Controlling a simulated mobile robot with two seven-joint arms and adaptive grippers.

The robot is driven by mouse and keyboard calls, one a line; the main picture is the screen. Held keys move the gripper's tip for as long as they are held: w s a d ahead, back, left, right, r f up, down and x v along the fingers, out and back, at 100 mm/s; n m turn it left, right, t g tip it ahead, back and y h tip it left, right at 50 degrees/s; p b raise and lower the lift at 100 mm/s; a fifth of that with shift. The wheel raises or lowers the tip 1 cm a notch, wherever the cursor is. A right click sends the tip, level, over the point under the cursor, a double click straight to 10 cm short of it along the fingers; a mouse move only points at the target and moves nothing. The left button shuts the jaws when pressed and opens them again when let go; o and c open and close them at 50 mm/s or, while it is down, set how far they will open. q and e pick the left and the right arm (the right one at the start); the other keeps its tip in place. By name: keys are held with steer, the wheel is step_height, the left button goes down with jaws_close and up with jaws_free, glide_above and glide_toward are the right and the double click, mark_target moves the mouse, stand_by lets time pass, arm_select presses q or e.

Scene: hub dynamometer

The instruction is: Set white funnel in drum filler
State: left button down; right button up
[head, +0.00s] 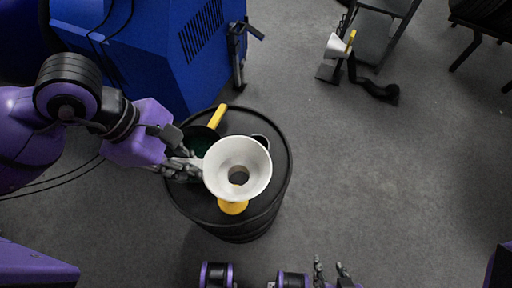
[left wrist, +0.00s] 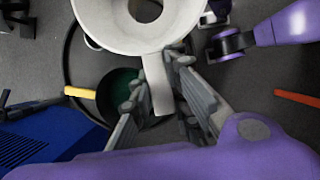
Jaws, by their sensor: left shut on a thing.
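The white funnel (head: 252,160) is held over the top of a black drum (head: 281,190), its wide mouth facing up. My left gripper (head: 190,166) is shut on the funnel's side tab. In the left wrist view, the funnel (left wrist: 110,25) is at the top and its tab lies between the fingertips (left wrist: 160,75). A small round rim (head: 261,139), perhaps the drum filler, shows partly beyond the funnel; the rest is hidden. My right gripper (head: 332,271) is at the bottom edge, fingers apart and empty.
A dark green-lined pan or funnel with a yellow handle (head: 218,116) sits on the drum at left. A yellow piece (head: 232,208) shows under the white funnel. A blue machine (head: 160,50) stands behind. Another white cone (head: 337,45) is on a far stand. Floor right of the drum is clear.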

arm_select(q)
steer(key=shift+w+a+f+b, duration=0.1)
steer(key=shift+f+b, duration=0.1)
steer(key=shift+b, duration=0.1)
steer(key=w+d+f+b, duration=0.1)
steer(key=w+f, duration=0.2)
steer(key=w, duration=0.1)
steer(key=w+d+f+b, duration=0.1)
steer(key=w+f+b, duration=0.1)
steer(key=w+f, duration=0.1)
steer(key=w+d+f+b, duration=0.1)
steer(key=w+f, duration=0.2)
steer(key=w, duration=0.3)
steer(key=shift+d+f+b, duration=0.15)
steer(key=shift+d+b, duration=0.05)
steer(key=shift+b, duration=0.15)
step_height(320, 180, down, 3)
steer(key=shift+w+f, duration=0.15)
steer(key=shift+f, duration=0.05)
arm_select(e)
steer(key=shift+g, duration=0.3)
steer(key=f, duration=0.1)
steer(key=s+f, duration=0.1)
steer(key=f, duration=0.1)
steer(key=s+f, duration=0.1)
steer(key=f, duration=0.1)
steer(key=shift+d, duration=0.2)
